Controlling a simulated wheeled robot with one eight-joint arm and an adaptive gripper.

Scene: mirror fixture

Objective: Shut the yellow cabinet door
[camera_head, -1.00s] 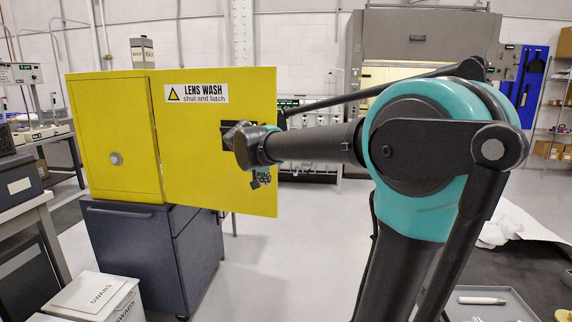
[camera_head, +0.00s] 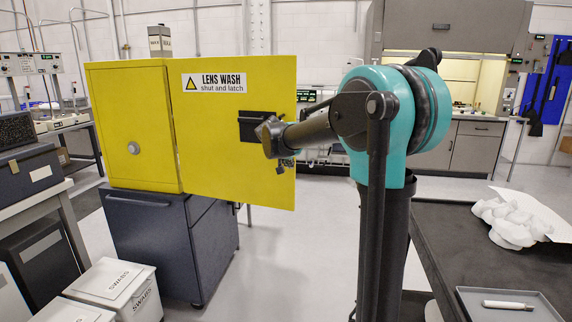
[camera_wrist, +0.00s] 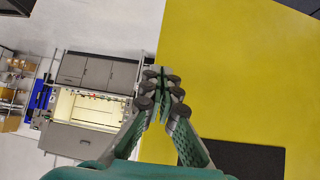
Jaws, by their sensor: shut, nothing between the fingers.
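The yellow cabinet (camera_head: 130,120) stands on a dark blue-grey base unit. Its door (camera_head: 225,170), labelled "LENS WASH shut and latch", stands swung out to the right, with a black plate (camera_head: 254,126) near its outer edge. In the head view my wrist is in front of that edge and mostly hides my gripper. In the wrist view my gripper (camera_wrist: 162,82) is shut and empty, its fingertips beside the door's yellow edge in the picture. The door (camera_wrist: 245,75) fills the right side there, with the black plate (camera_wrist: 246,160) below. Contact cannot be told.
The base unit (camera_head: 150,235) has drawers and stands on open floor. White SWABS boxes (camera_head: 112,285) are at the front left. A dark table (camera_head: 470,245) with crumpled white cloth (camera_head: 515,222) and a grey tray (camera_head: 545,312) is at the right.

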